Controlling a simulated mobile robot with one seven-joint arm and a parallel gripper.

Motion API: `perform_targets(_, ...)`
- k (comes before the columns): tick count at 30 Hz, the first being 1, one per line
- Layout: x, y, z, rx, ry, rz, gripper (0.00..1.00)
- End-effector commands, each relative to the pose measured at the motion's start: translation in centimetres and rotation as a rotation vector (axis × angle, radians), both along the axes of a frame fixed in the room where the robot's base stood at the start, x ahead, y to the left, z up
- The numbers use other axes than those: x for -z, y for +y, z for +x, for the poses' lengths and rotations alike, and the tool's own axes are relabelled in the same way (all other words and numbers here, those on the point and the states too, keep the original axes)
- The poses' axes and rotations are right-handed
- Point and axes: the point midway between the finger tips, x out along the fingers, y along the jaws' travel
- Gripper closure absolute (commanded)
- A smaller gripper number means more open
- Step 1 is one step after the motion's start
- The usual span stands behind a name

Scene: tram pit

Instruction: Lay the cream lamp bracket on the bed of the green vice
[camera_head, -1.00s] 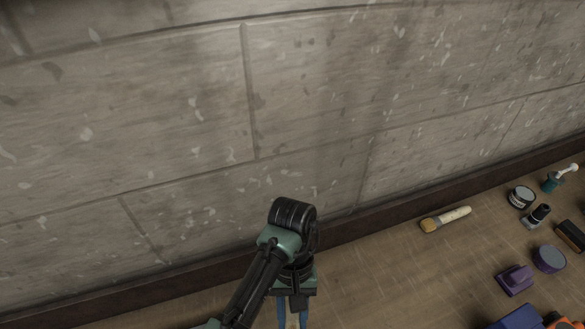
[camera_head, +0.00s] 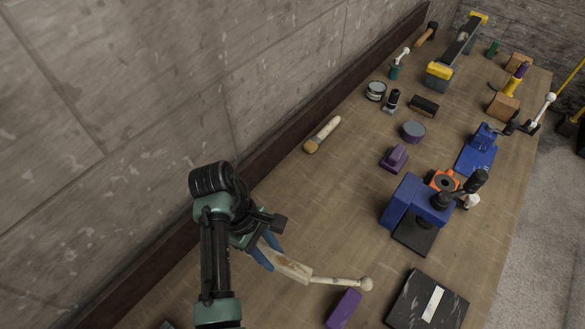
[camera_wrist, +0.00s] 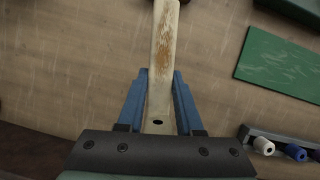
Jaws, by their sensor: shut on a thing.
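The cream lamp bracket (camera_head: 290,266) is a worn cream bar, with a thin rod and a round knob reaching right in the head view. My gripper (camera_head: 268,252) is shut on it, its blue fingers on either side. In the wrist view my gripper (camera_wrist: 159,82) holds the cream bar (camera_wrist: 163,45), which runs up between the fingers past the top edge. Its height above the bench is hard to tell. I cannot make out a green vice in the head view. A flat green piece (camera_wrist: 281,65) lies right of the bracket in the wrist view; I cannot tell what it is.
The wooden bench (camera_head: 300,200) runs along a concrete wall. A brush (camera_head: 323,135), purple block (camera_head: 394,157), blue machine (camera_head: 405,200), blue vice-like tool (camera_head: 478,152) and black plate (camera_head: 428,300) stand on it. A rail with coloured knobs (camera_wrist: 280,146) is at the wrist view's lower right.

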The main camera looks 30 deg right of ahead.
Motion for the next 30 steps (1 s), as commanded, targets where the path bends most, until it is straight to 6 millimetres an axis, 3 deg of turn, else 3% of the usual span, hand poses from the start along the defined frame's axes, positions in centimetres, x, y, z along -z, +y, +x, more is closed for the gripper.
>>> perform_targets(1,-0.8,-1.5,-0.3,-0.089,0.002,-0.007,1.0)
perform_targets(6,-1.5,-4.4,-1.0,-0.467,0.004,-0.005,1.0)
perform_targets(10,-1.4,-4.8,-2.0,-0.748,0.005,-0.001,1.0)
perform_targets(15,-0.8,-3.7,-3.3,-1.043,0.002,0.003,1.0)
perform_targets(21,-0.2,-2.1,-4.2,-1.25,-0.002,0.004,1.0)
perform_targets(30,0.1,-1.5,-4.4,-1.31,-0.003,0.001,1.0)
